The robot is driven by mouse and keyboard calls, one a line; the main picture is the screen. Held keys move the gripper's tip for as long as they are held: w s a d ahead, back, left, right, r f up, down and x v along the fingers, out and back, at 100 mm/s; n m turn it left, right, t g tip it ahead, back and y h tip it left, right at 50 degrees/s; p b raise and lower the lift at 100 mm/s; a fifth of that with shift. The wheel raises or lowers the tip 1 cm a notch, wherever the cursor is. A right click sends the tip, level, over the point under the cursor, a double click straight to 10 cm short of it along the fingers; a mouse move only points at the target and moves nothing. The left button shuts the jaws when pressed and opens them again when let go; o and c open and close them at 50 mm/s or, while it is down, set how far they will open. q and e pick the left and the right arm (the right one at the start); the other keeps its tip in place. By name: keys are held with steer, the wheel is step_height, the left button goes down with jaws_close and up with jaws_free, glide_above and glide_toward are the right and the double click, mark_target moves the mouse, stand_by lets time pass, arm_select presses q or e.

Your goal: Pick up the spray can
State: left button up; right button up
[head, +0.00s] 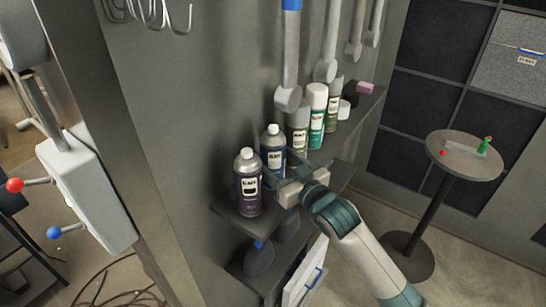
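Several spray cans stand upright on a narrow wall shelf. The nearest is a dark purple-grey can (248,187) with a white cap. Farther back are a green can with a white cap (317,117) and olive-green cans (298,137). My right gripper (280,176) reaches in from the lower right, its fingers at the lower part of the blue can, which they partly hide. I cannot tell whether they touch or grip it. My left gripper is out of view.
The shelf (238,223) is narrow, with a lower shelf beneath. Wrenches (291,55) hang above the cans. A machine with red and blue knobs (85,190) stands at left. A round table (465,157) stands at right, with clear floor around it.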

mark_target(283, 149)
stand_by(0.4)
steer(key=c, duration=0.9)
steer(key=shift+r, duration=0.15)
steer(key=shift+r+b, duration=0.35)
steer(key=shift+r, duration=0.2)
steer(key=r, duration=0.1)
steer(key=d+r+b, duration=0.1)
steer(key=r, duration=0.1)
steer(key=shift+s+d+r+b, duration=0.15)
steer(key=shift+d+r+b, duration=0.5)
steer(key=shift+d+r, duration=0.8)
steer(key=shift+s+d+r+b, duration=0.15)
steer(key=shift+d+r+b, duration=0.55)
steer(key=shift+d, duration=1.45)
steer(key=shift+s+d+r+b, duration=0.15)
steer(key=shift+d+r+b, duration=0.4)
steer(key=shift+d+r, duration=0.95)
steer(key=shift+d+f, duration=0.25)
steer(key=shift+f, duration=0.05)
